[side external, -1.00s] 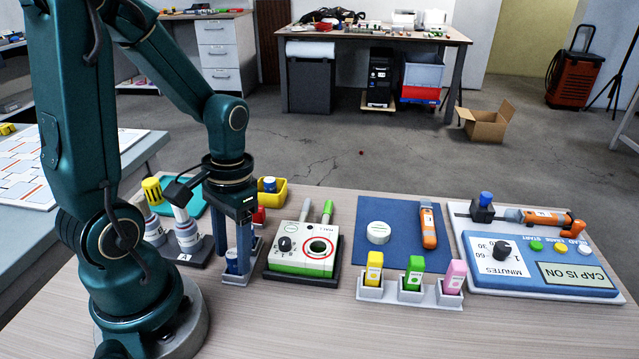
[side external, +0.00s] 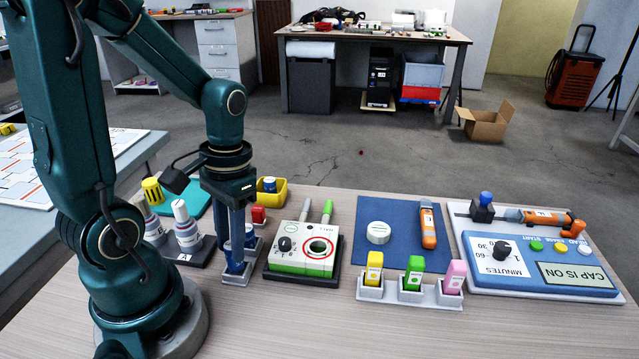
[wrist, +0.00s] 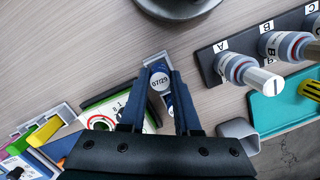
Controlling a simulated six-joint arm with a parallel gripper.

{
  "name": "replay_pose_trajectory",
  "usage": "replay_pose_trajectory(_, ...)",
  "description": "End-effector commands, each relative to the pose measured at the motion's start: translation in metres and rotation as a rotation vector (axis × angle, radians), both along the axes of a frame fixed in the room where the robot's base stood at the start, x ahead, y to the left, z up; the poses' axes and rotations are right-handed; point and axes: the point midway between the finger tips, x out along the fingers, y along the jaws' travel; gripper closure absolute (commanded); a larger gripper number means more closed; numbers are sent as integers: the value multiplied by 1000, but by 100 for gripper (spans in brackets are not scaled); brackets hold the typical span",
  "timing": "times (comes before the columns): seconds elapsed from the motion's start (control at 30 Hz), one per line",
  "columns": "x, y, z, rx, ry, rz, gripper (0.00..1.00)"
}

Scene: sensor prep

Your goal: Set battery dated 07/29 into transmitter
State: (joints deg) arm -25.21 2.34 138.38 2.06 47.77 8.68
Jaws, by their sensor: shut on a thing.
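The battery dated 07/29 (wrist: 160,82) shows its white, dated top between my fingertips in the wrist view. My gripper (side external: 236,262) is shut on this blue battery, upright at the front end of the grey battery tray (side external: 238,280). I cannot tell whether its base is clear of the tray. The transmitter (side external: 318,258) is a white and green box with a black knob and a red-ringed round hole (side external: 319,246); it stands right of my gripper in the side view. It is partly hidden by my gripper in the wrist view (wrist: 103,120).
A yellow bin (side external: 278,194) holding a blue battery stands behind. A dark rack (side external: 197,255) with white-topped cylinders is close on the left. A blue mat (side external: 390,255) and a row of coloured blocks (side external: 411,280) lie to the right.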

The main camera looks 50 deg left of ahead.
Motion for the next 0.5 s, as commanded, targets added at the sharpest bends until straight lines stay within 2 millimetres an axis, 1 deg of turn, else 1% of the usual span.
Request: replay_pose_trajectory(0.5, 1, 0, 20, 1, -2, 0, 100)
